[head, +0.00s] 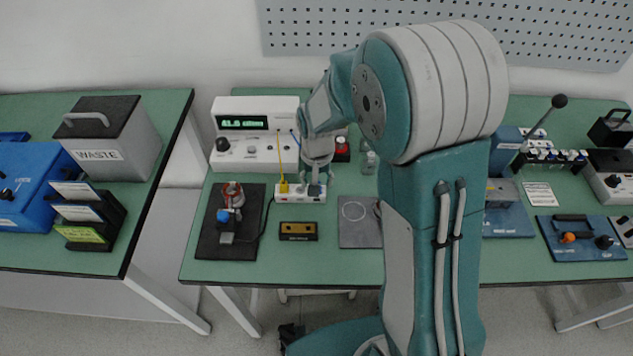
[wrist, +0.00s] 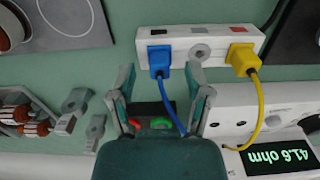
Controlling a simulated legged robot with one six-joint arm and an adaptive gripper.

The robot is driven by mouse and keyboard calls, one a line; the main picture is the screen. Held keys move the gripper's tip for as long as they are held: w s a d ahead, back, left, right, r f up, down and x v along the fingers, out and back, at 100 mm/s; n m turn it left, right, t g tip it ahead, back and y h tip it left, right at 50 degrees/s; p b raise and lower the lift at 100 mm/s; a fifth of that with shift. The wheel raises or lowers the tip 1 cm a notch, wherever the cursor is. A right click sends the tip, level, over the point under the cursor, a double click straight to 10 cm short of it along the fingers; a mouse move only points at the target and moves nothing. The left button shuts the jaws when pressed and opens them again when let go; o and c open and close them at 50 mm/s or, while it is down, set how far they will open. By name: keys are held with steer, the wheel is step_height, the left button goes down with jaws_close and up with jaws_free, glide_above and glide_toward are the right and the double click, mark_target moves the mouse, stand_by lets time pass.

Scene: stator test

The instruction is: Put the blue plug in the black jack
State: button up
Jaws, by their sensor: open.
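The blue plug (wrist: 158,57) sits at the left end of the white jack strip (wrist: 190,35), beside a black mark (wrist: 168,31). It appears to be in the jack there; its depth is hidden. The yellow plug (wrist: 241,57) sits at the other end, beside a red mark (wrist: 238,29). An empty round jack (wrist: 200,52) lies between them. My gripper (wrist: 160,72) is open, its fingers on either side of the blue plug with gaps visible. In the head view my gripper (head: 316,180) is low over the strip, largely hiding the blue plug.
A white meter (head: 254,152) reading 41.6 ohm stands behind the strip, with the yellow and blue cables running to it. A dark mat (head: 208,242) with a motor part lies left, a small black-and-gold block (head: 298,231) in front, a grey plate (head: 358,232) right.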

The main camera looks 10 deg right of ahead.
step_height(320, 180, up, 11)
stand_by(0.3)
steer(key=shift+r, duration=0.1)
stand_by(0.7)
steer(key=s+d+r+t, duration=0.2)
steer(key=s+r, duration=0.1)
steer(key=s, duration=0.3)
steer(key=s+d+r+n+t, duration=0.1)
steer(key=s+d+r, duration=0.1)
steer(key=s+r, duration=0.2)
steer(key=s+d+r+n+t, duration=0.1)
steer(key=s+d+r+t, duration=0.1)
steer(key=s, duration=0.8)
steer(key=shift+r+t, duration=0.3)
steer(key=shift+r, duration=0.55)
